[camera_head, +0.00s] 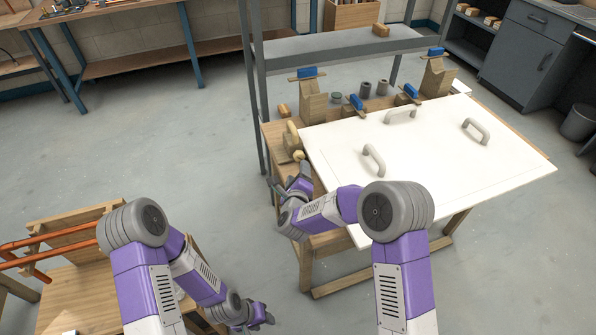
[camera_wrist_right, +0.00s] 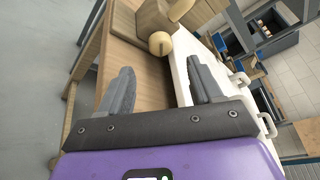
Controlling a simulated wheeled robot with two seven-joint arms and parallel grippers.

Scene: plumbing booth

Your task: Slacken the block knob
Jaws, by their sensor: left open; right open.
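The block knob (camera_head: 298,155) is a small round pale wooden knob on the wooden block (camera_head: 291,138) at the bench's left edge. In the right wrist view the knob (camera_wrist_right: 161,43) shows end-on, just beyond the fingertips and roughly between them, with the block (camera_wrist_right: 155,17) behind it. My right gripper (camera_head: 287,176) is open and empty, close to the knob on its near side, with no visible contact. The right wrist view shows its two fingers apart (camera_wrist_right: 162,78). My left gripper (camera_head: 266,317) is open, low at the bottom of the head view, far from the knob.
A white panel (camera_head: 455,150) with several grey handles covers most of the bench, its edge right beside the knob. Wooden blocks with blue clamps (camera_head: 312,100) stand behind it. A grey shelf post (camera_head: 258,85) rises at the left. Another table with copper pipes (camera_head: 45,240) stands at lower left.

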